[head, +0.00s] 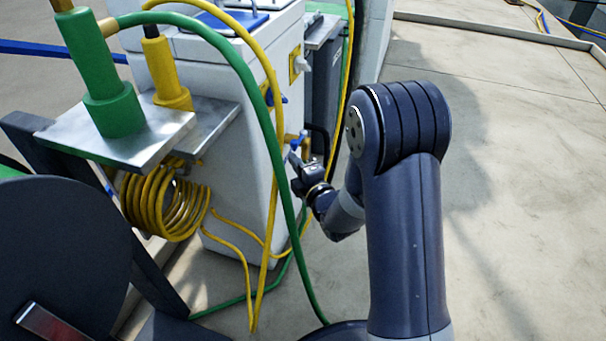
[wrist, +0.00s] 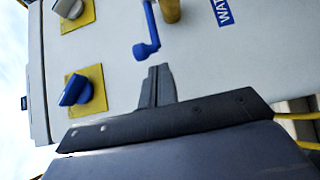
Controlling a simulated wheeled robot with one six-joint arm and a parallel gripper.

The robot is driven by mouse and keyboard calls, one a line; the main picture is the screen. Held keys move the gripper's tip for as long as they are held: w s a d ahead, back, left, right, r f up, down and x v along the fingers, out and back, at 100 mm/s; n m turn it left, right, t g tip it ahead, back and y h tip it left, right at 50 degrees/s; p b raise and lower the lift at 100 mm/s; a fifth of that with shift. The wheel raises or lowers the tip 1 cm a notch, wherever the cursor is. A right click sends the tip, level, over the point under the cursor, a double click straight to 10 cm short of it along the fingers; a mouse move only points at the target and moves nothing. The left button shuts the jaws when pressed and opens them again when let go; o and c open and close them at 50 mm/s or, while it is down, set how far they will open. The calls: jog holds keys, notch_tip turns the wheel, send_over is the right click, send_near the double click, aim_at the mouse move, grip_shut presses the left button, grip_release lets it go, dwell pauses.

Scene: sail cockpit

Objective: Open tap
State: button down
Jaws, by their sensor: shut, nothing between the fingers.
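The tap is on the white cabinet face. In the wrist view its blue lever (wrist: 147,40) has a rounded end and lies beside a brass body (wrist: 170,10), cut off by the top edge. In the head view the blue lever (head: 299,139) is small and partly crowded by my gripper (head: 293,158). In the wrist view my gripper (wrist: 158,72) is shut and empty, its fingertips just below the lever's rounded end. I cannot tell whether they touch it.
The white cabinet (head: 239,150) carries yellow plates with knobs, one blue knob (wrist: 75,90) among them. A green hose (head: 270,140) and yellow hoses hang in front of the cabinet. A coiled yellow hose (head: 165,207) hangs at left. Concrete floor at right is clear.

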aim_at(299, 139)
jog(key=x, duration=0.3)
